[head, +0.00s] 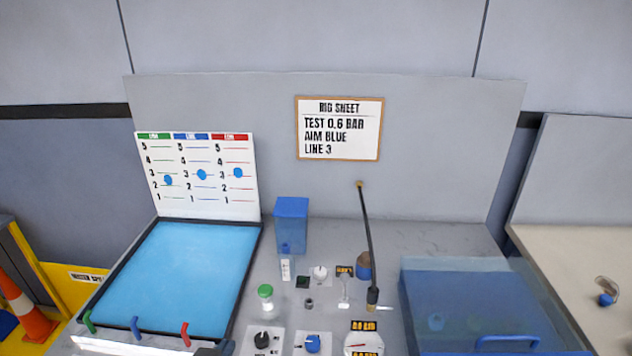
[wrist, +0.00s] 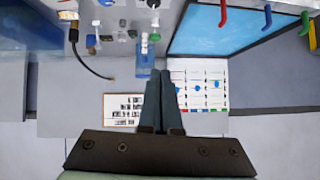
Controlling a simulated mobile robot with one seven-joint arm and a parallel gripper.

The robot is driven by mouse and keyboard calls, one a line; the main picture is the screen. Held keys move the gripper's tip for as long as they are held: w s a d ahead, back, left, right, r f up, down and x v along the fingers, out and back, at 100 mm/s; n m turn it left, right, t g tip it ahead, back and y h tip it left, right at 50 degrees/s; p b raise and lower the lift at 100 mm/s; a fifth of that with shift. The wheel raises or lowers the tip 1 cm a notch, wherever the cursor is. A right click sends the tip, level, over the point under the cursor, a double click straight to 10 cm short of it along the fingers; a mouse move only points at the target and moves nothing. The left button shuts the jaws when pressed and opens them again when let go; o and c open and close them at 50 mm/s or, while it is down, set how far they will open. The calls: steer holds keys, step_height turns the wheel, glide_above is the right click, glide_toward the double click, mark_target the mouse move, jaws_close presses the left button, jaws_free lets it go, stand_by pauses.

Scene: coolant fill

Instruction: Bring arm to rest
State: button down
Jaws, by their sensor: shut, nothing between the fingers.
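My gripper (wrist: 160,73) shows in the wrist view with its two dark fingers side by side, shut and empty. It touches nothing that I can see. The wrist picture is upside down, with the chart (wrist: 200,85) and the rig sheet (wrist: 123,108) on the panel beyond the fingers. The gripper and arm cannot be made out in the head view. There, the rig sheet (head: 339,128) reads "TEST 0.6 BAR, AIM BLUE, LINE 3".
A blue tray (head: 255,232) with green, blue and red hooks lies left. A blue box (head: 291,222), green-capped bottle (head: 265,296), knobs, gauge and a black hose (head: 368,240) crowd the middle. A clear blue-lidded case (head: 405,300) stands right. An orange cone (head: 28,318) is far left.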

steer(key=w+d+r+t, duration=0.2)
steer(key=r, duration=0.7)
steer(key=w+d+r+t+y, duration=0.1)
steer(key=d+r+t, duration=0.15)
steer(key=r, duration=0.55)
steer(key=w+d+r+t, duration=0.2)
steer(key=r+t, duration=0.1)
steer(key=r, duration=0.6)
steer(key=s+d+r+t, duration=0.3)
steer(key=s+r, duration=0.1)
steer(key=r, duration=0.4)
steer(key=s+d+r+t+h, duration=0.1)
steer(key=s+d+r+t, duration=0.2)
steer(key=r, duration=0.6)
steer(key=s+d+r+t, duration=0.3)
steer(key=s+r, duration=0.4)
steer(key=r, duration=0.1)
steer(key=shift+d+r+h, duration=0.2)
steer(key=shift+r+h, duration=0.05)
steer(key=shift+h, duration=0.05)
